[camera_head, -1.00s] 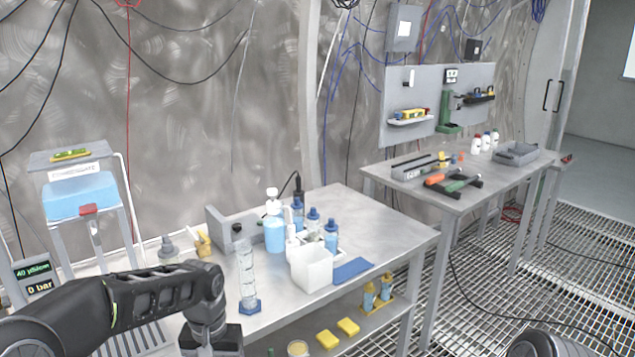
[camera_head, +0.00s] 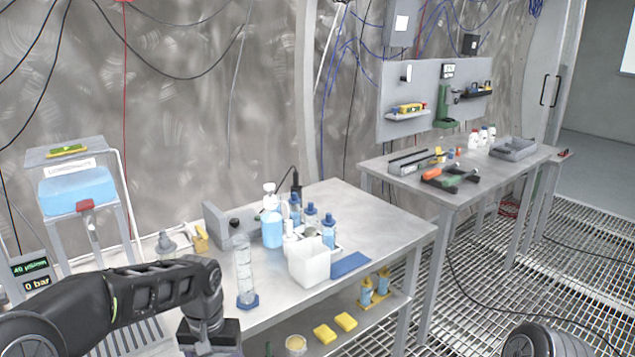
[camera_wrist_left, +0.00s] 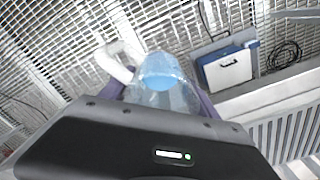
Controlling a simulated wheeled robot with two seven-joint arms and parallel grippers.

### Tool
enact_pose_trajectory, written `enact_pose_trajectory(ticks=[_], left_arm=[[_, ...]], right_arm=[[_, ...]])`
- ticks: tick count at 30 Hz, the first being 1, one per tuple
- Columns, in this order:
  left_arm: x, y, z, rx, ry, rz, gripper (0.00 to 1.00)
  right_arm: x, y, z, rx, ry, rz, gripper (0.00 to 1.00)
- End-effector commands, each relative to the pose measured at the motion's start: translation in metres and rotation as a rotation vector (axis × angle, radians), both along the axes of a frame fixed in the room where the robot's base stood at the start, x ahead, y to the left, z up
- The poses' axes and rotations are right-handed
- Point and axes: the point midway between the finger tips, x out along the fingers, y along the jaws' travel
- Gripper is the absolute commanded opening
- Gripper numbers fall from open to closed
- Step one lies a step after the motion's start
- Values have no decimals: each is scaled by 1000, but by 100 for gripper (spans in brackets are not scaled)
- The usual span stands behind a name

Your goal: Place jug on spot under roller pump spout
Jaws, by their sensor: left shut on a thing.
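The jug (camera_wrist_left: 167,85) shows in the left wrist view as a clear vessel with blue in it and a white handle at its left. My left gripper (camera_wrist_left: 160,98) is shut on it, with a purple finger on each side. In the head view my left wrist (camera_head: 210,335) is at the bottom edge, left of the near table, and the jug is out of frame. I cannot clearly make out the roller pump spout or the spot under it. My right gripper is not in view.
The near steel table (camera_head: 385,235) holds a measuring cylinder (camera_head: 244,275), a white square container (camera_head: 309,262), a wash bottle (camera_head: 271,222), blue-capped bottles and a grey device (camera_head: 230,226). A stand with a blue tank (camera_head: 77,190) is at left. The table's right end is clear.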

Motion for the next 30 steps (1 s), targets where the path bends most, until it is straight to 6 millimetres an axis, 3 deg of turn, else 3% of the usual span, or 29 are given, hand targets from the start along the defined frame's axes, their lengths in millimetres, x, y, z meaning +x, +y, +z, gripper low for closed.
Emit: enact_pose_trajectory(ticks=[5,12,16,19,30], left_arm=[[-3,-1,-21,2,5,-2,23],[-24,-1,-108,5,8,-3,23],[-37,0,-141,2,4,-2,23],[-40,0,-150,0,-1,-1,23],[-40,0,-150,0,-1,-1,23]], right_arm=[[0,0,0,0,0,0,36],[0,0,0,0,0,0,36],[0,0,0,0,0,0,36],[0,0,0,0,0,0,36],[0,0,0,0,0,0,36]])
